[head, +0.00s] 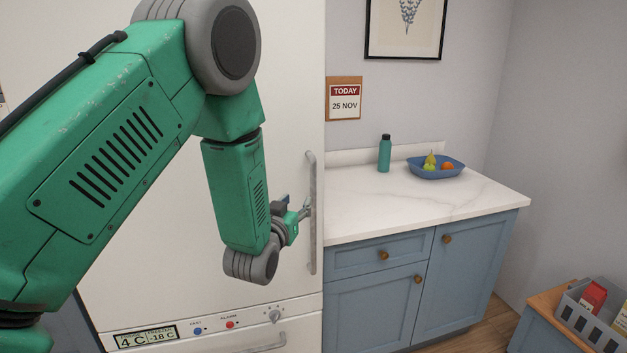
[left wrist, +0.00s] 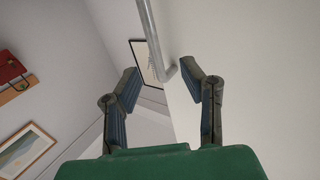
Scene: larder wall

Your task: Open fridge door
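The fridge door (head: 284,90) is a tall white panel and looks shut. Its grey upright bar handle (head: 313,245) is along the right edge. My left gripper (head: 304,209) is at about mid-height of the handle, close to it. In the left wrist view the gripper (left wrist: 160,85) is open, its two fingers spread apart. The handle (left wrist: 152,35) shows between and beyond the fingertips, with its bent end near the right finger. I cannot tell whether a finger touches it. My green left arm hides much of the door. My right gripper is not in view.
To the right, a blue cabinet (head: 375,310) carries a marble counter (head: 400,212) with a teal bottle (head: 384,154) and a fruit bowl (head: 436,172). A grey crate (head: 590,325) is at lower right.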

